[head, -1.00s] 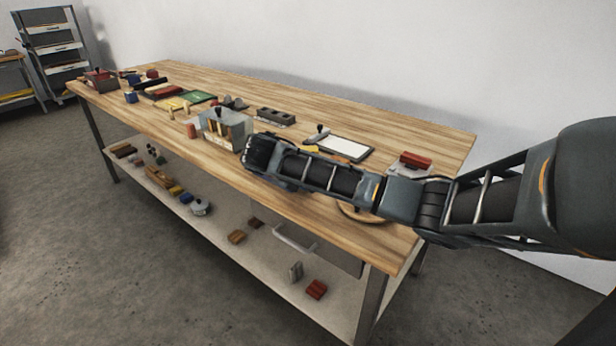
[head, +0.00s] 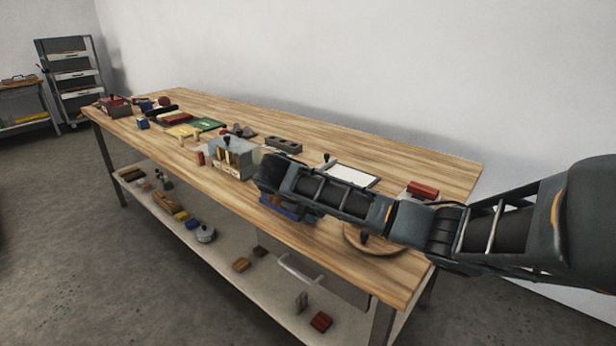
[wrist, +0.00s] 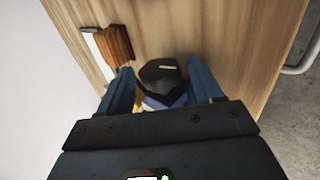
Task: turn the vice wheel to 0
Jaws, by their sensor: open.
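A dark many-sided wheel or knob (wrist: 160,76) with a pale mark on top lies between my gripper's fingers in the wrist view. A blue body (wrist: 178,101) shows below it, probably the vice. In the head view a blue thing (head: 287,208) sits on the bench under the end of my arm, mostly hidden. My gripper (wrist: 162,88) is open, with a blue-grey finger on each side of the dark wheel. I cannot tell whether either finger touches it. In the head view the fingertips are hidden behind my wrist. No number on a scale is readable.
The wooden bench (head: 420,275) also holds a round wooden disc with a black knob (head: 364,237), a red block (head: 423,188), a white-topped board (head: 350,174) and a grey box (head: 234,158). A lower shelf (head: 230,277) carries small items. The bench's back edge is clear.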

